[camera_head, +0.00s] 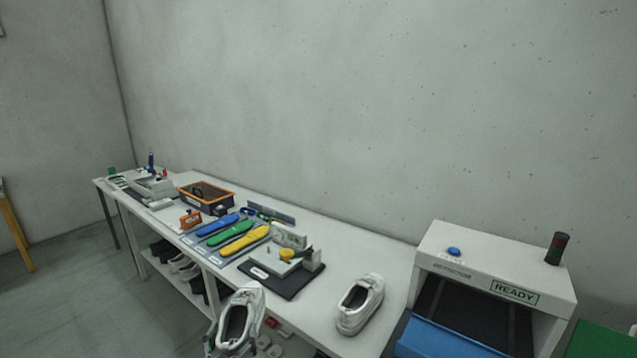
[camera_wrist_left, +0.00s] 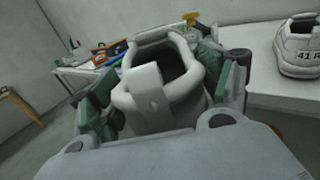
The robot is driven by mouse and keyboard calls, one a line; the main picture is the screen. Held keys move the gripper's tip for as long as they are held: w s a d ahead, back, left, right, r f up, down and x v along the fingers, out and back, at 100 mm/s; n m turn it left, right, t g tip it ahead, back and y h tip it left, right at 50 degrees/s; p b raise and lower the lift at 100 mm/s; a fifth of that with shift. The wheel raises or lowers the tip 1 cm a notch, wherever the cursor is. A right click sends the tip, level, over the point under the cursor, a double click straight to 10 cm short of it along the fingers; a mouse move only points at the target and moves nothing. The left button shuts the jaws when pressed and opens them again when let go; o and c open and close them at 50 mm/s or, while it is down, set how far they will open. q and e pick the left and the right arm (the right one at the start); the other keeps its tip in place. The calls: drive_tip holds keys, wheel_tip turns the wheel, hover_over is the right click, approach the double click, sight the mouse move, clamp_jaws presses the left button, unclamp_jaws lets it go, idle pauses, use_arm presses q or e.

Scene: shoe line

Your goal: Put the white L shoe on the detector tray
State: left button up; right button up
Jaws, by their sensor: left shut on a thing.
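My left gripper (camera_head: 234,340) is shut on a white shoe (camera_head: 247,297), held at the front edge of the bench, toe pointing away. In the left wrist view the gripper's green-padded fingers (camera_wrist_left: 165,85) are on both sides of the shoe's heel (camera_wrist_left: 160,92); its label is not visible. A second white shoe (camera_head: 360,303) stands on the bench to the right; in the left wrist view it (camera_wrist_left: 296,45) carries a "41 R" label. A blue tray (camera_head: 447,340) lies in front of the detector (camera_head: 490,272), partly cut off by the frame. My right gripper is not in view.
The detector shows a READY sign (camera_head: 515,292). On the bench stand a black-based fixture (camera_head: 282,280), blue, green and yellow insoles (camera_head: 235,237) and an orange-rimmed crate (camera_head: 205,193). More shoes sit on the shelf below. A green surface (camera_head: 600,343) is at the far right.

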use_arm(q)
drive_tip(key=s+f, duration=0.1)
drive_tip(key=f, duration=0.1)
drive_tip(key=s+f, duration=0.4)
drive_tip(key=shift+a+f, duration=0.15)
drive_tip(key=shift+f, duration=0.05)
idle(1.2)
